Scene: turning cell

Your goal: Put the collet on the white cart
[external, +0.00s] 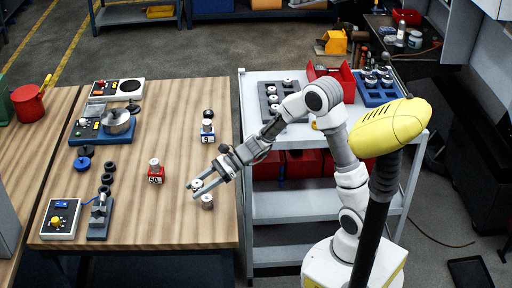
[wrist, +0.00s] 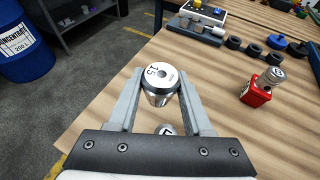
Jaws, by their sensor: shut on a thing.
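My gripper (external: 208,181) is shut on a collet, a steel tapered cylinder with a white top face marked 15, which shows between the fingers in the wrist view (wrist: 160,86). In the external view the held collet (external: 197,184) is over the front right part of the wooden bench. A second small metal cylinder (external: 207,202) stands on the bench just below the gripper; in the wrist view its top (wrist: 166,130) shows partly, between the fingers. The white cart (external: 293,206) stands to the right of the bench, behind my arm.
The cart top holds a grey tray (external: 264,103) of collets, a red bin (external: 347,84) and a blue tray (external: 371,97). A gap separates bench and cart.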

